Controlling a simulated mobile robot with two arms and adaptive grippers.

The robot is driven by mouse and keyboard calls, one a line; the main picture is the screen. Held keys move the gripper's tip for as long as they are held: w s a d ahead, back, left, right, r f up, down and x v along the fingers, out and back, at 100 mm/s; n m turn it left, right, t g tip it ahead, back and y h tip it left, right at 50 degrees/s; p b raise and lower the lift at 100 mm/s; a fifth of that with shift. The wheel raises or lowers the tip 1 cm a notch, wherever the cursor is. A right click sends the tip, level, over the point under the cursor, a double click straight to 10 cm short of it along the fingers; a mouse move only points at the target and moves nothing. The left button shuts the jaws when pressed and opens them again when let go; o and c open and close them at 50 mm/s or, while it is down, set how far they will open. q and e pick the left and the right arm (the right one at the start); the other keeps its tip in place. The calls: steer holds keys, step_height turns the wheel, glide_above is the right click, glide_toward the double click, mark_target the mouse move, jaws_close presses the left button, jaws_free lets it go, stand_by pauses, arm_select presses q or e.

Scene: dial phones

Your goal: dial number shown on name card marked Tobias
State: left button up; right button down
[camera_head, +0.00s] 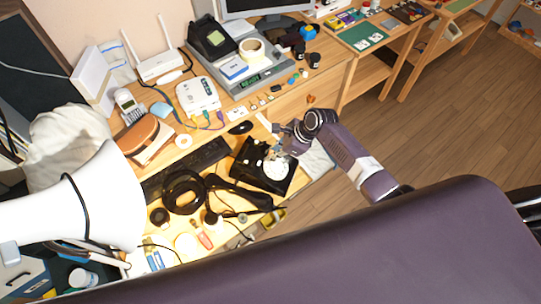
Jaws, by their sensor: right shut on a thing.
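A black desk phone (250,176) with a round white dial (277,170) sits near the front right edge of the cluttered wooden desk. My right gripper (282,149) reaches in from the right, low over the dial's upper edge. Its jaws are shut at the dial, and the fingertips are small and partly hidden. No name card marked Tobias can be read at this size. My left gripper is not in view.
Black headphones (183,205) and a dark keyboard (196,163) lie left of the phone. A cordless phone (128,106), a white router (157,64) and a card terminal (211,38) stand farther back. Open wooden floor (390,125) lies right of the desk.

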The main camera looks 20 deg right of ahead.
steer(key=shift+w+d, duration=0.1)
steer(key=shift+d, duration=0.05)
steer(key=shift+w+d, duration=0.3)
steer(key=shift+d, duration=0.1)
steer(key=shift+f, duration=0.1)
stand_by(0.3)
steer(key=shift+w+d+f, duration=0.1)
steer(key=shift+d+f, duration=0.05)
steer(key=shift+d, duration=0.45)
steer(key=shift+d+f, duration=0.2)
steer(key=shift+d, duration=0.5)
steer(key=shift+s+d+f+p, duration=0.3)
steer(key=shift+s+d+p, duration=0.05)
steer(key=shift+d, duration=0.05)
